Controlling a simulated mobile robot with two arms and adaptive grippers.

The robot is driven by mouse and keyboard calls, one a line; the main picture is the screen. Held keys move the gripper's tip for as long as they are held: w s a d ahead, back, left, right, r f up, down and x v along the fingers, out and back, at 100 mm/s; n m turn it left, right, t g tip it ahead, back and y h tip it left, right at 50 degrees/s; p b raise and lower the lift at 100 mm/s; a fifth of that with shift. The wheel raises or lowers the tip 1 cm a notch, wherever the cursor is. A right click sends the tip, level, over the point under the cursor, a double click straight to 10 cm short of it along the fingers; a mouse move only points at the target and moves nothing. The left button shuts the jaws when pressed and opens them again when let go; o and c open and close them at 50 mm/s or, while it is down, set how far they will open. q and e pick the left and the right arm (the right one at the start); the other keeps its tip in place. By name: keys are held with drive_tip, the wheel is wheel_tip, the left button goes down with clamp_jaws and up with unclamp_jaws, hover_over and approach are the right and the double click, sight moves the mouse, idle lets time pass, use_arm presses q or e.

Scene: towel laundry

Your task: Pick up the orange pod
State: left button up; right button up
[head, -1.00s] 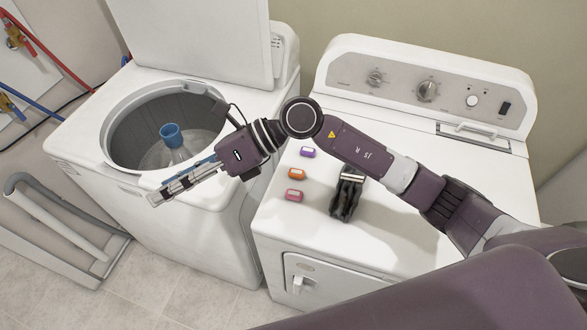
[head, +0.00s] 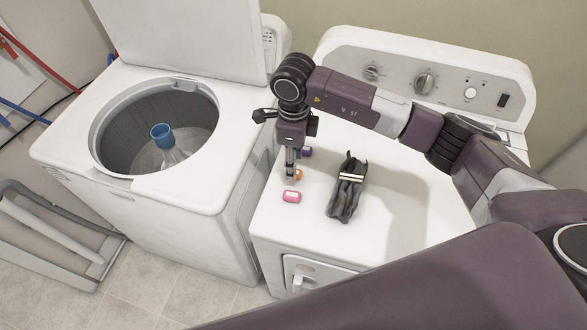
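The orange pod (head: 299,175) lies on the white dryer top, mostly hidden behind my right gripper (head: 290,176). My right gripper points down at it, with its fingertips at or just in front of the pod. I cannot tell whether the fingers touch it or how far apart they are. My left gripper is not in view.
A pink pod (head: 291,197) lies just in front, and a purple pod (head: 307,152) just behind. A dark folded bundle with a light band (head: 347,190) lies to the right on the dryer (head: 400,215). The open washer (head: 75,140) stands left.

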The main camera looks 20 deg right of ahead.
drive_tip(key=shift+s+a+f+p, duration=0.1)
drive_tip(key=shift+f+p, duration=0.35)
drive_tip(key=shift+f, duration=1.1)
drive_tip(key=c, duration=1)
drive_tip(key=shift+r, duration=0.15)
